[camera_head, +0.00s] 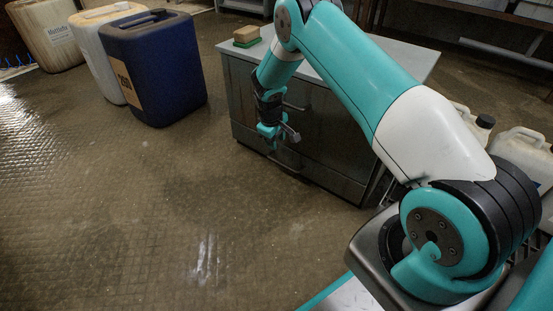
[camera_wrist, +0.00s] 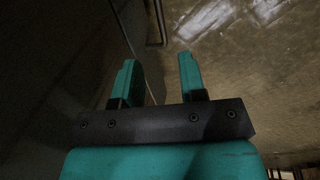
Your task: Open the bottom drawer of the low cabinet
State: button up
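The low cabinet (camera_head: 345,125) has a pale top and a dark front with bar handles. In the head view, an upper handle (camera_head: 297,107) shows to the right of my gripper and a lower handle (camera_head: 285,162) shows below it, partly hidden. The drawers look closed. My gripper (camera_head: 279,144) hangs in front of the cabinet. In the wrist view, its two teal fingers (camera_wrist: 157,63) are apart with nothing between them. A dark bar handle (camera_wrist: 156,25) shows beyond the fingertips, close to the dark cabinet front (camera_wrist: 60,65); I see no contact.
A green and tan block (camera_head: 247,37) sits on the cabinet top. A blue drum (camera_head: 155,70) and pale canisters (camera_head: 107,55) stand at the left. White jugs (camera_head: 522,153) stand right of the cabinet. The wet tiled floor (camera_head: 150,210) before the cabinet is clear.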

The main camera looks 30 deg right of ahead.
aim_at(280, 163)
jog(key=f+b, duration=0.2)
jog(key=f, duration=0.2)
jog(key=d+f+b, duration=0.1)
jog(key=f+b, duration=0.1)
jog(key=f, duration=0.1)
jog(key=d+f+b, duration=0.1)
jog(key=f+b, duration=0.1)
jog(key=f, duration=0.2)
jog(key=shift+w+d+f+b, duration=0.1)
jog(key=shift+w+f+b, duration=0.2)
jog(key=shift+w, duration=0.05)
grip_shut()
